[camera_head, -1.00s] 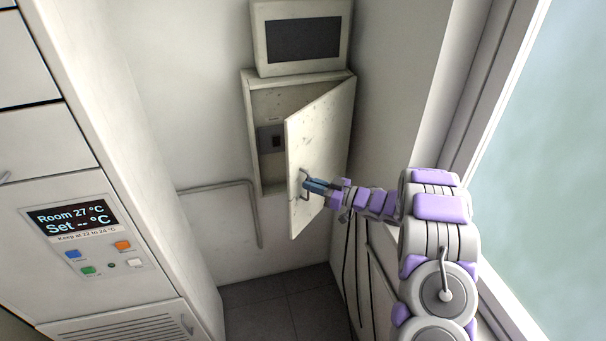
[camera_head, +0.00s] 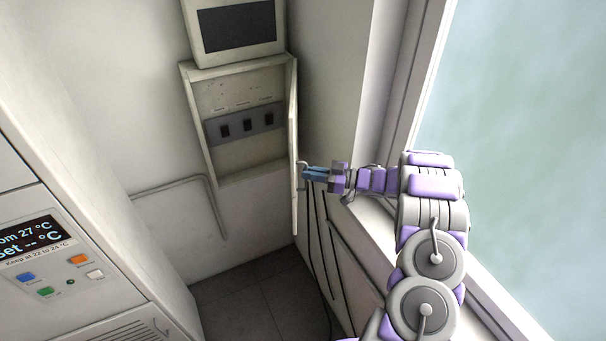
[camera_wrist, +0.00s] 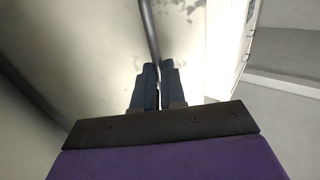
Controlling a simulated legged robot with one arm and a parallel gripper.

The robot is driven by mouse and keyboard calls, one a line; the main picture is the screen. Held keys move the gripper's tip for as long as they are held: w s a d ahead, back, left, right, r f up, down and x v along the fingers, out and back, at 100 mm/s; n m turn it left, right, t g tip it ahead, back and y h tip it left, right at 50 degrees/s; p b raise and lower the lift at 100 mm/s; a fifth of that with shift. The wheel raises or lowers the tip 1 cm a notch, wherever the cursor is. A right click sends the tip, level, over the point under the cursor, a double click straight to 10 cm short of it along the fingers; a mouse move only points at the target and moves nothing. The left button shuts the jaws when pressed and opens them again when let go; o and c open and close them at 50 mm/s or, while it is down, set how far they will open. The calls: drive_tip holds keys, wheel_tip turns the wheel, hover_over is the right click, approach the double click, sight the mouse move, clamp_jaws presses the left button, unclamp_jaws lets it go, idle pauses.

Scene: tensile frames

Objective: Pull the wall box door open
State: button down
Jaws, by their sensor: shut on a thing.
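The wall box (camera_head: 188,110) hangs on the back wall. Its door (camera_head: 294,150) stands wide open, seen almost edge-on at the box's right side. Inside the box a grey panel with three dark switches (camera_head: 247,125) is in plain view. My gripper (camera_head: 308,172) is at the door's outer face, shut on the door handle (camera_head: 301,163). In the wrist view the blue fingers (camera_wrist: 159,85) close around the dark handle bar (camera_wrist: 149,30), with the pale, stained door face (camera_wrist: 95,45) behind it.
A screen unit (camera_head: 236,28) sits just above the box. A cabinet with a temperature display (camera_head: 32,240) stands at left. The window (camera_head: 500,130) and its sill are close on the right, beside my arm. Dark cables hang below my gripper. The floor (camera_head: 240,300) below is clear.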

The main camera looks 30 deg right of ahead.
drive_tip(key=shift+w+d+r, duration=0.2)
drive_tip(key=shift+d+r, duration=0.2)
drive_tip(key=c, duration=1.5)
unclamp_jaws()
drive_tip(key=shift+w+f, duration=0.1)
drive_tip(key=shift+o, duration=1.4)
drive_tip(key=shift+w+d+f, duration=0.15)
drive_tip(key=shift+d+f, duration=0.05)
drive_tip(key=shift+f, duration=0.05)
drive_tip(key=shift+a, duration=0.2)
